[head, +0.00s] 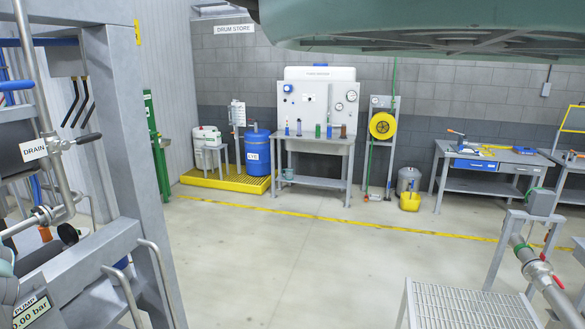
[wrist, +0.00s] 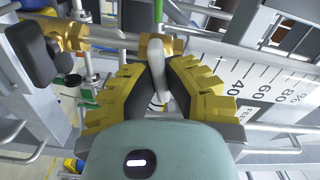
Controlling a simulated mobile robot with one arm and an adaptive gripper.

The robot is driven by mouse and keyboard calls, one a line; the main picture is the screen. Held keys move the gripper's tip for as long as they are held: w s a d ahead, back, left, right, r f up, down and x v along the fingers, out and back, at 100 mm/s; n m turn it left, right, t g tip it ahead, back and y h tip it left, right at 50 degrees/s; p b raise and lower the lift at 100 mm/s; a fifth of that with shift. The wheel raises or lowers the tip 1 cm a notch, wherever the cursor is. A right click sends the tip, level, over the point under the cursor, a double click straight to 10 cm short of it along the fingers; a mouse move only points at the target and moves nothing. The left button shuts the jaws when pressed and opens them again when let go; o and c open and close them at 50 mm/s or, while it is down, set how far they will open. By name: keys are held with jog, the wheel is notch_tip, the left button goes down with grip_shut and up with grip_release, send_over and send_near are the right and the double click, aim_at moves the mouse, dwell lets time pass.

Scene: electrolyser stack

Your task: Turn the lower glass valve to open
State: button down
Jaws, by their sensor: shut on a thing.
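In the wrist view, my gripper (wrist: 158,72) has its two yellow ridged fingers closed around a pale grey lever handle (wrist: 157,84). The handle runs up to a small brass-coloured valve body (wrist: 151,46), with a thin green tube (wrist: 158,14) above it. The fingers hide the sides of the handle. I cannot tell from these frames whether this is the lower valve of the glass. A white level scale (wrist: 265,90) marked 40, 60, 80 % stands just right of the fingers. In the head view, neither my gripper nor this valve can be made out.
In the wrist view, a brass fitting (wrist: 62,32) and a black part (wrist: 35,52) sit close on the left, and metal rails cross around the fingers. In the head view, a grey frame (head: 130,150) with a DRAIN label (head: 33,150) stands left; the floor (head: 300,250) is open.

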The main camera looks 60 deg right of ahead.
jog(key=shift+a+f+n+b, duration=0.1)
jog(key=shift+a+n+b, duration=0.05)
jog(key=shift+n+b, duration=0.2)
jog(key=shift+f+n+b, duration=0.15)
jog(key=shift+n+b, duration=2)
jog(key=shift+b, duration=1.25)
jog(key=shift+a+b, duration=0.1)
jog(key=shift+b, duration=0.25)
jog(key=shift+n+b, duration=0.5)
jog(key=shift+b, duration=0.25)
jog(key=shift+n+b, duration=1.5)
jog(key=shift+b, duration=1.55)
jog(key=shift+n+b, duration=0.5)
jog(key=shift+b, duration=0.4)
